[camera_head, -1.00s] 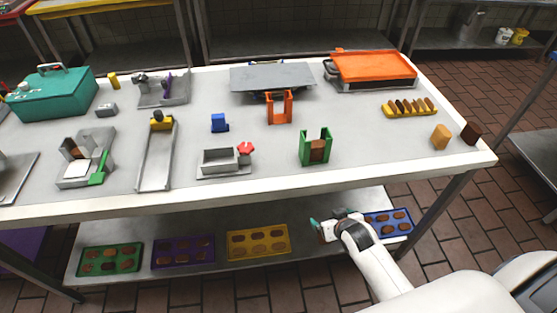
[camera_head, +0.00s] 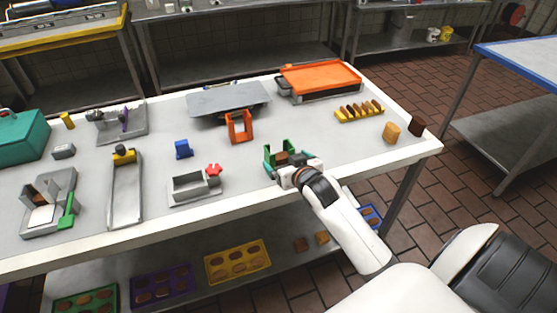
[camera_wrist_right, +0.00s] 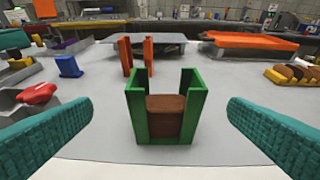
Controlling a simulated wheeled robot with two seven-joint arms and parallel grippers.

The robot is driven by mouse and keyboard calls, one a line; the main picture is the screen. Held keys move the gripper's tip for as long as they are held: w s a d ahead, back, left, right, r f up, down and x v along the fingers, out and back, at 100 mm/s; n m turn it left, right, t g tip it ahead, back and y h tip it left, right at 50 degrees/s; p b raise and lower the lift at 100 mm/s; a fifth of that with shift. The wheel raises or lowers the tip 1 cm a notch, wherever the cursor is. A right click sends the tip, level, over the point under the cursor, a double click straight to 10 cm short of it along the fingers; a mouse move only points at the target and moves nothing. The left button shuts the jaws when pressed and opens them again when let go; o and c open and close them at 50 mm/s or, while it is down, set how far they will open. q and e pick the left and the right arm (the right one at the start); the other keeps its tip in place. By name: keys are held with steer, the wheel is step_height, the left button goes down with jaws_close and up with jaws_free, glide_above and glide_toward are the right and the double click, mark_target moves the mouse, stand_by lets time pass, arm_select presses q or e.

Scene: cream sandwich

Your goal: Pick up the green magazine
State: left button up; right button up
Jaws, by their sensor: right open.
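The green magazine (camera_wrist_right: 141,118) is a U-shaped upright holder with brown pieces stacked in it. It stands near the front edge of the table. In the head view it is partly hidden behind my right gripper, with its green top (camera_head: 269,158) showing. In the right wrist view my right gripper's (camera_wrist_right: 158,135) two teal fingertips are spread wide, one on each side of the magazine and apart from it. The magazine is beyond the fingertips, centred between them. My left gripper is in neither view.
An orange holder (camera_head: 239,127) stands just behind the magazine, with a blue block (camera_head: 183,149) to its left. A grey box with a red knob (camera_head: 213,170) is at left. A yellow rack (camera_head: 359,111) of brown pieces is at right. Coloured trays (camera_head: 238,261) lie on the lower shelf.

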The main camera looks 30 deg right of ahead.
mark_target(279, 156)
steer(key=x, duration=0.2)
steer(key=p+x, duration=0.1)
steer(key=x, duration=0.5)
steer(key=shift+s+d+f, duration=0.1)
steer(key=shift+d+f, duration=0.15)
steer(key=shift+d, duration=0.1)
steer(key=shift+r, duration=0.1)
steer(key=c, duration=1.1)
